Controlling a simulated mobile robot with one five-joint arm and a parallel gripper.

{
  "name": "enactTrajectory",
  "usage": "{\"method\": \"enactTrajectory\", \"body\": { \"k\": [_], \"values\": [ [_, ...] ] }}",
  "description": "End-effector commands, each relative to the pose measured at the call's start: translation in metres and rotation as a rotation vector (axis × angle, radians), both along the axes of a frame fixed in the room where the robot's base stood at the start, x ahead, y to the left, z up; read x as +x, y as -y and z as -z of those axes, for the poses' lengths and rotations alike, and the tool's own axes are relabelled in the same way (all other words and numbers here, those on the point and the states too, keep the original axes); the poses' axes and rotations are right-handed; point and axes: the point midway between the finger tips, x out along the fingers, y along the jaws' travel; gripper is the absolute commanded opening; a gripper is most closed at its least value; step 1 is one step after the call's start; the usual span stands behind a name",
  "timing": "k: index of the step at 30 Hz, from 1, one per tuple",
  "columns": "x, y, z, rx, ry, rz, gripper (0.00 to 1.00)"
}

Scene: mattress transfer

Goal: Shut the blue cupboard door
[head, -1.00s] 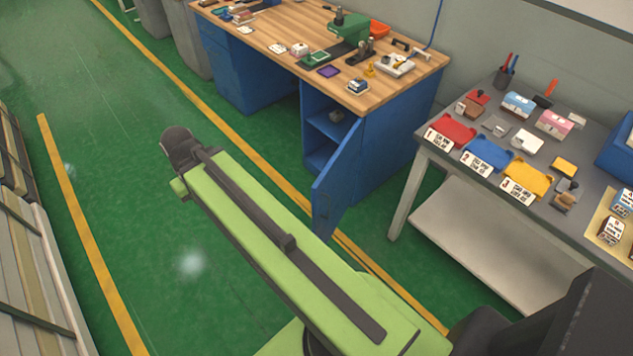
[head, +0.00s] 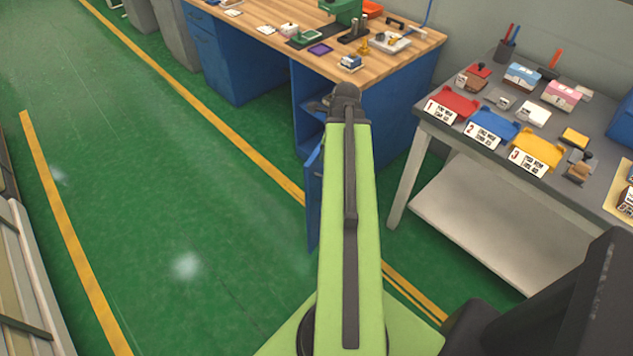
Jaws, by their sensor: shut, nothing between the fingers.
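The blue cupboard door (head: 313,205) hangs open at the front of the blue workbench (head: 385,125). Only a narrow strip of it shows to the left of my green arm, which covers the rest. The cupboard's open inside shows as a dark gap with a shelf behind the door. My arm reaches up the middle of the picture, and its dark far joint lies over the cupboard front. My gripper is not visible, so I cannot tell whether anything of mine touches the door.
A grey side table (head: 465,150) with red, blue and yellow trays stands at the right. The wooden benchtop (head: 270,18) carries tools and small boxes. Green floor (head: 160,190) with yellow lines is clear at the left.

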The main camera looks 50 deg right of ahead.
Motion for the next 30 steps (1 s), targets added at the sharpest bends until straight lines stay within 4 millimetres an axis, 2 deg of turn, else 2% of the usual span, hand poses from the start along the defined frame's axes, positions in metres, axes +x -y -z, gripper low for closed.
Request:
{"method": "enactTrajectory", "body": {
  "k": [1, 3, 8, 11, 26, 28, 30],
  "values": [
    [-0.013, 0.015, 0.009, 0.017, 0.003, 0.101, 0.0],
    [-0.023, 0.025, 0.01, 0.035, 0.006, 0.195, 0.0],
    [-0.028, 0.03, 0.01, 0.045, 0.008, 0.25, 0.0],
    [-0.026, 0.03, 0.017, 0.045, 0.007, 0.248, 0.0],
    [-0.004, 0.023, 0.116, 0.044, 0.006, 0.244, 0.0],
    [0.008, 0.021, 0.107, 0.044, 0.006, 0.243, 0.0],
    [0.018, 0.018, 0.106, 0.044, 0.006, 0.243, 0.0]
  ]
}}
